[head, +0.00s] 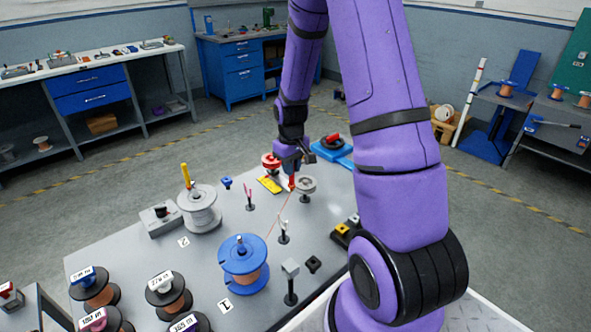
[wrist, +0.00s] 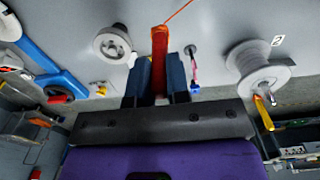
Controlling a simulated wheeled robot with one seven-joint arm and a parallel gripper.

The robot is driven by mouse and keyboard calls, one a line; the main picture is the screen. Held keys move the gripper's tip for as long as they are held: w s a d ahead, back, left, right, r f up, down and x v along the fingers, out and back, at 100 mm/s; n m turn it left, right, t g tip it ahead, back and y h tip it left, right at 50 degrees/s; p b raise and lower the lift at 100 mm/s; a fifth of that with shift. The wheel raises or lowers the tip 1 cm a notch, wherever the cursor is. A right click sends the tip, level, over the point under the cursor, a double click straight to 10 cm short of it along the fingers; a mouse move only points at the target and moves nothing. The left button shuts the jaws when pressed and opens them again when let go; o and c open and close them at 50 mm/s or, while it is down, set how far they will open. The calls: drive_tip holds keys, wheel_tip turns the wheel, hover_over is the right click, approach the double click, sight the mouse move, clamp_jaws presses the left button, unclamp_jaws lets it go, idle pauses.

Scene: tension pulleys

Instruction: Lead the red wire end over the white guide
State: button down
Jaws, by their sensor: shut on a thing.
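My gripper (head: 291,168) is shut on the red wire end (head: 292,183), above the far part of the grey table. In the wrist view, the red wire end (wrist: 160,62) stands between the two blue fingers (wrist: 158,75). A thin orange-red wire (head: 279,215) runs from it back toward the blue spool (head: 243,262). The white guide (head: 283,228), a small fork on a dark post, stands between the spool and my gripper. The wire passes close by its top; I cannot tell whether it lies in the fork. The white guide is not clear in the wrist view.
A pale grey pulley (head: 306,185) stands just right of my gripper. A pink fork guide (head: 249,190) and a white spool (head: 199,215) stand to the left. A grey block on a post (head: 291,268) is nearer.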

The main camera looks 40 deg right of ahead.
sight(291, 187)
idle(0.3)
drive_tip(key=shift+f, duration=1.55)
drive_tip(key=shift+f, duration=2.65)
drive_tip(key=shift+w+d, duration=0.1)
drive_tip(key=shift+w, duration=0.05)
